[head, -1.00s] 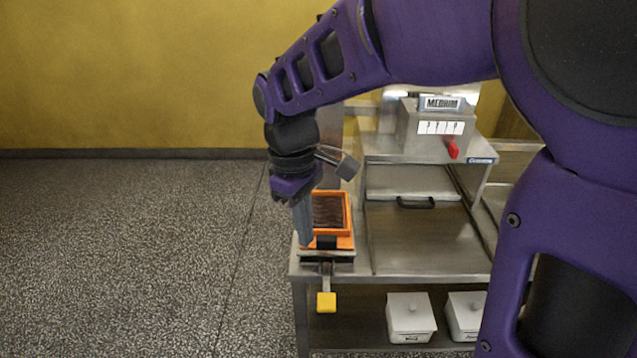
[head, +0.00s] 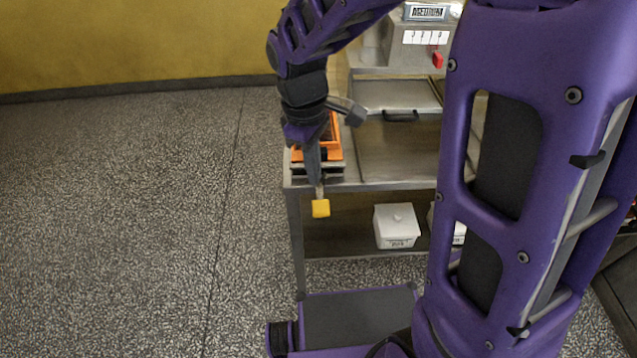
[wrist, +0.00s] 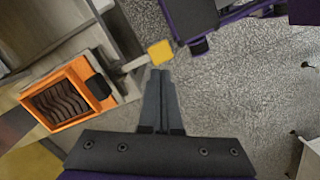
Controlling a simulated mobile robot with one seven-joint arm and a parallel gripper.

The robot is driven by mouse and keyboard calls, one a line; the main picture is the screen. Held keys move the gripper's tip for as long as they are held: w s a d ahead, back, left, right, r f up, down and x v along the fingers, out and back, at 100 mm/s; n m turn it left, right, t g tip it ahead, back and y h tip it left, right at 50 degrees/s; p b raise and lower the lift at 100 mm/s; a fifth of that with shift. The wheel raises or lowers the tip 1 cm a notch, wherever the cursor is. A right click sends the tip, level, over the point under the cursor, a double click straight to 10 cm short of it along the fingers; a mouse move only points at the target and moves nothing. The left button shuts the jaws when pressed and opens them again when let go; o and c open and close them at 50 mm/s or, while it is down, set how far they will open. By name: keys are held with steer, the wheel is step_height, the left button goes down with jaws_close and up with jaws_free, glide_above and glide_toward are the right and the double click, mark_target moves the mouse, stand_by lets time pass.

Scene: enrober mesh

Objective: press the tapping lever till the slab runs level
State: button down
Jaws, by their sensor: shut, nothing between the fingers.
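The tapping lever ends in a yellow pad (head: 320,208) that sticks out past the table's front edge; the pad also shows in the wrist view (wrist: 160,53). My gripper (head: 317,186) is shut and empty, pointing down, with its tips just at the pad in the head view. In the wrist view the fingertips (wrist: 160,74) are just below the pad in the picture; I cannot tell whether they touch it. The orange mould (wrist: 49,124) holds the dark, ridged slab (wrist: 66,101). In the head view my arm hides much of the mould (head: 335,150).
The steel table (head: 385,178) carries the mould at its left front corner. A machine with a red switch (head: 437,60) stands behind. A lidded white tub (head: 397,226) sits on the lower shelf. The floor (head: 120,220) to the left is clear.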

mark_target(319, 206)
steer(key=shift+s+d+f+b, duration=0.1)
steer(key=shift+d+f+b, duration=0.05)
steer(key=shift+f+b, duration=1.4)
steer(key=shift+s+d+f+b, duration=0.1)
steer(key=shift+f+b, duration=1)
steer(key=shift+f, duration=0.7)
